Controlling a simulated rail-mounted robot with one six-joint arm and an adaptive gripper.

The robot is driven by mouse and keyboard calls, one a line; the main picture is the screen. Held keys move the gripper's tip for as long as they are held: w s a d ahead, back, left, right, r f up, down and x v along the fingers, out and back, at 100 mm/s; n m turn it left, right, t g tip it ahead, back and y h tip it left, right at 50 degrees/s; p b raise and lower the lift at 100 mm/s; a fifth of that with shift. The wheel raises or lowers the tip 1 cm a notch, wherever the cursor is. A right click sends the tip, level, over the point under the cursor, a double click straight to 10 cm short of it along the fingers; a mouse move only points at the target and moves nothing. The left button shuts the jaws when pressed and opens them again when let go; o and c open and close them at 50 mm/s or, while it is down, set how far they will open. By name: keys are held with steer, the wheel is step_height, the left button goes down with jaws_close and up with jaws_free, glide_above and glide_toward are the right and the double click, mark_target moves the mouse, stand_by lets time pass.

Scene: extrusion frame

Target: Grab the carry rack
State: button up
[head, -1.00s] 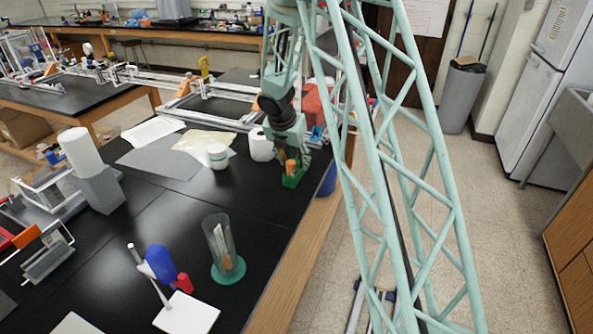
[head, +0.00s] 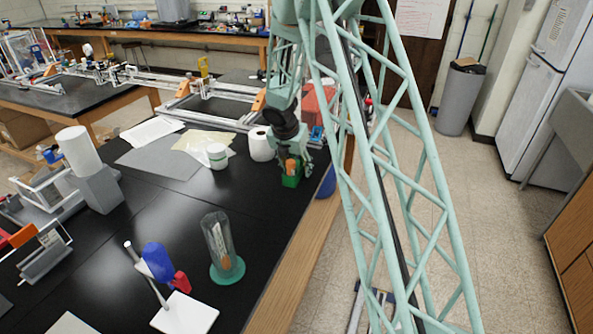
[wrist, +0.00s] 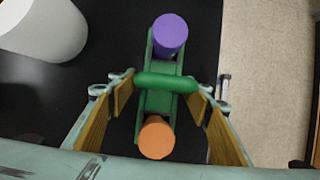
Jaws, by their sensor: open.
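The carry rack is a small green holder (wrist: 167,82) with a crossbar handle, holding a purple-capped piece (wrist: 170,33) at one end and an orange-capped piece (wrist: 156,138) at the other. In the head view the green rack (head: 290,181) stands on the black bench near its right edge. My gripper (wrist: 153,92) is open, with one finger on each side of the rack's handle. In the wrist view both fingers look close to the handle ends; whether they touch it cannot be told. In the head view my gripper (head: 292,160) partly hides the rack.
A white roll (head: 260,145) stands just left of the rack, also at the wrist view's upper left (wrist: 42,27). A white jar (head: 217,156) and papers lie farther left. A clear cylinder with a green base (head: 224,250) stands nearer. The bench's wooden edge (head: 288,262) is close on the right.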

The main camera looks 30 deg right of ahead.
mark_target(297, 166)
stand_by(0.4)
steer(key=c, duration=1)
steer(key=shift+r, duration=0.15)
steer(key=shift+r+p, duration=0.75)
steer(key=shift+r, duration=0.95)
steer(key=shift+s+a+b, duration=0.15)
steer(key=shift+s+a, duration=0.1)
steer(key=shift+s, duration=0.25)
steer(key=shift+s+a+b, duration=0.15)
steer(key=shift+s+a, duration=0.1)
steer(key=shift+s, duration=0.2)
steer(key=s+a+b, duration=0.1)
steer(key=s+a, duration=0.1)
steer(key=s, duration=0.2)
steer(key=s+a+r+b, duration=0.1)
steer(key=s+a, duration=0.1)
steer(key=s, duration=0.2)
steer(key=s+a+b, duration=0.1)
steer(key=s+a, duration=0.1)
steer(key=s, duration=0.2)
steer(key=shift+s+a+r, duration=0.1)
steer(key=shift+s+r, duration=0.05)
steer(key=shift+s, duration=0.05)
